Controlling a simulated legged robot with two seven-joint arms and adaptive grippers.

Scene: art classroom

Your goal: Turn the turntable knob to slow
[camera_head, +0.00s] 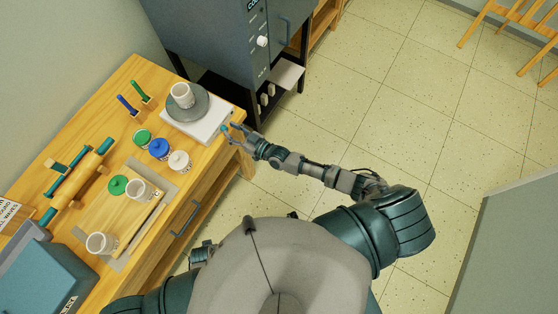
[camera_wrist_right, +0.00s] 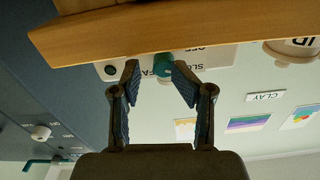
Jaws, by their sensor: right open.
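The turntable (camera_head: 210,125) is a white box with a grey round plate at the back right corner of the wooden table. Its teal knob (camera_wrist_right: 163,66) shows in the wrist view, on a panel with the upside-down words SLOW, FAST and OFF. Which word the knob points at is unclear. My right gripper (camera_head: 233,131) is at the front of the turntable. In the wrist view the right gripper (camera_wrist_right: 157,72) is open, with one finger on each side of the knob; contact is unclear.
A white mug (camera_head: 182,95) stands on the turntable plate. Paint jars (camera_head: 159,148), cups (camera_head: 137,189), a rolling pin (camera_head: 80,178) and tools share the table (camera_head: 120,85). A dark grey cabinet (camera_head: 215,40) stands behind.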

